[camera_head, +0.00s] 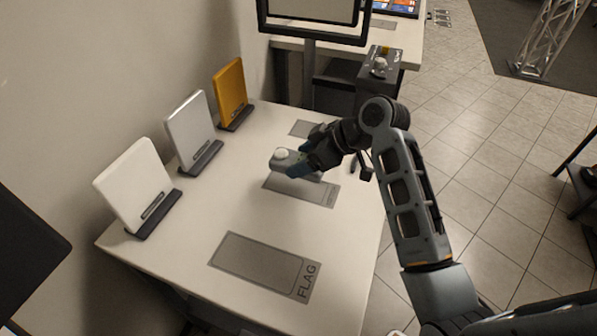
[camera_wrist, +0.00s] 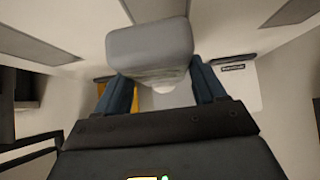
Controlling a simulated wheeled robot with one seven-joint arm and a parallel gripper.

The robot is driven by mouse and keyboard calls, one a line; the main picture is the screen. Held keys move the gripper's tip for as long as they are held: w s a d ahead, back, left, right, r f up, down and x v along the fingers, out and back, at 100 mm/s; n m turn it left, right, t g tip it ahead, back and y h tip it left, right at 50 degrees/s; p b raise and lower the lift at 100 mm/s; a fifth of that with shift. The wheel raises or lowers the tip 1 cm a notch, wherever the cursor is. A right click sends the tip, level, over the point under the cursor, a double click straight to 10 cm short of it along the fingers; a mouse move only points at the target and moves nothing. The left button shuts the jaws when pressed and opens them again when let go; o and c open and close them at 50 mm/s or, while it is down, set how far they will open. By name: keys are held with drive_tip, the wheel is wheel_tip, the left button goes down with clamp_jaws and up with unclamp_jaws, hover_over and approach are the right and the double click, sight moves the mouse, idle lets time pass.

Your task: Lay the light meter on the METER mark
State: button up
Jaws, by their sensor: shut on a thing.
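The light meter (camera_head: 284,157) is a grey device with a white dome. My gripper (camera_head: 299,163) is shut on it, with a dark blue finger on either side. In the wrist view the meter's grey body (camera_wrist: 150,45) sticks out beyond the fingertips (camera_wrist: 162,88). In the head view it appears over the far-left part of the middle grey mark (camera_head: 322,194); its exact height is hard to tell. That mark's lettering is too small to read surely. A farther grey mark (camera_head: 301,128) is partly hidden by my arm, and no METER word is readable.
The white table (camera_head: 200,262) carries a FLAG mark (camera_head: 255,262), empty, at the front. White (camera_head: 135,182), grey (camera_head: 190,125) and orange (camera_head: 229,88) panels stand in dark bases along the left edge. A small dark stand (camera_head: 382,68) and a black frame are beyond.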

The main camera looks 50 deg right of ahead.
sight(299, 186)
drive_tip(key=shift+w+a+f, duration=0.15)
drive_tip(key=shift+a+f, duration=0.2)
drive_tip(key=shift+a, duration=0.15)
drive_tip(key=shift+f, duration=2)
drive_tip(key=shift+f, duration=0.1)
drive_tip(key=shift+f, duration=0.1)
drive_tip(key=o, duration=1.2)
drive_tip(key=shift+o, duration=0.2)
